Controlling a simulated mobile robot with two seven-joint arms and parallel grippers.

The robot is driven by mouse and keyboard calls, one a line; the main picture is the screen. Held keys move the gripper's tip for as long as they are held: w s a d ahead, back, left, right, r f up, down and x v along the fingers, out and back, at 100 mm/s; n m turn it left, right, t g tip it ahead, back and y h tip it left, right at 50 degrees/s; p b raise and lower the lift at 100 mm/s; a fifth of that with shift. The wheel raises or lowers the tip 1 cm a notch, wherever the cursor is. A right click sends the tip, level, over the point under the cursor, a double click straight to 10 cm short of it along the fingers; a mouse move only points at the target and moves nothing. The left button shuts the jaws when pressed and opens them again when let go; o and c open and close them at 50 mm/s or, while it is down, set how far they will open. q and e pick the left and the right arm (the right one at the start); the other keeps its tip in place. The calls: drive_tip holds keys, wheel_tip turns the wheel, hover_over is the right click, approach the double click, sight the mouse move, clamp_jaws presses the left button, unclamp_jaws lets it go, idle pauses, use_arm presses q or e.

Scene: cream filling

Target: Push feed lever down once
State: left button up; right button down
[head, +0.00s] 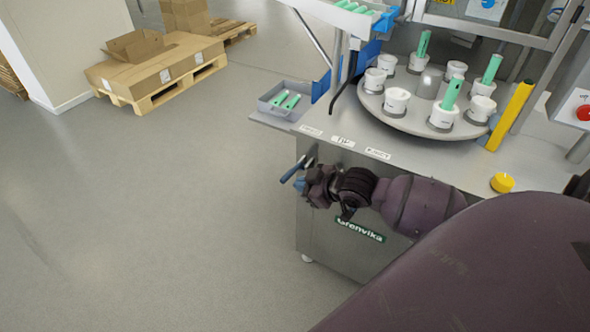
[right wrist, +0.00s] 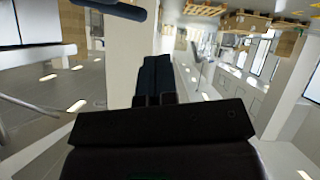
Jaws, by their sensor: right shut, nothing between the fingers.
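The feed lever (head: 291,172) is a short dark blue handle that sticks out from the left side of the steel machine cabinet, below the table edge. It slants down to the left. My right gripper (head: 299,185) is shut and empty, with its fingertips just below and beside the lever; whether they touch it I cannot tell. In the right wrist view the closed fingers (right wrist: 154,75) point ahead, and the blue lever end (right wrist: 112,9) shows at the top, apart from the fingertips in the picture. My left gripper is out of view.
A round turntable (head: 410,122) with several white jars stands on the machine top (head: 345,147). A grey tray (head: 270,104) with green tubes sits at its left corner. A yellow button (head: 502,182) is at the right. The floor left of the cabinet is clear.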

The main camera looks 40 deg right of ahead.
sight(290, 174)
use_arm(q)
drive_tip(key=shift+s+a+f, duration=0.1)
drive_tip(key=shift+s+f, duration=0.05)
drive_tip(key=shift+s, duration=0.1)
use_arm(e)
drive_tip(key=w+d+r+m+g+y, duration=0.1)
drive_tip(key=w+d+r+m+g, duration=0.1)
drive_tip(key=d+r+g, duration=0.3)
drive_tip(key=d+r, duration=0.2)
drive_tip(key=d, duration=0.1)
drive_tip(key=shift+d+r+m+g, duration=0.25)
drive_tip(key=shift+r+m+g, duration=0.05)
drive_tip(key=shift+g, duration=0.1)
drive_tip(key=shift+f, duration=0.1)
drive_tip(key=b+x, duration=0.2)
drive_tip(key=x, duration=1)
drive_tip(key=shift+w+a+f, duration=0.1)
drive_tip(key=shift+w+f, duration=0.1)
drive_tip(key=shift+f, duration=0.05)
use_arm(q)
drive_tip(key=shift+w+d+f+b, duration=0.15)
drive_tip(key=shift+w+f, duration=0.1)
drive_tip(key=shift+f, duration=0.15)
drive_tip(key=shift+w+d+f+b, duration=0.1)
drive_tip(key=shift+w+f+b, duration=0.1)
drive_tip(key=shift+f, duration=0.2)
use_arm(e)
drive_tip(key=shift+w+a+f, duration=0.2)
drive_tip(key=shift+w+f, duration=0.1)
drive_tip(key=shift+f, duration=0.2)
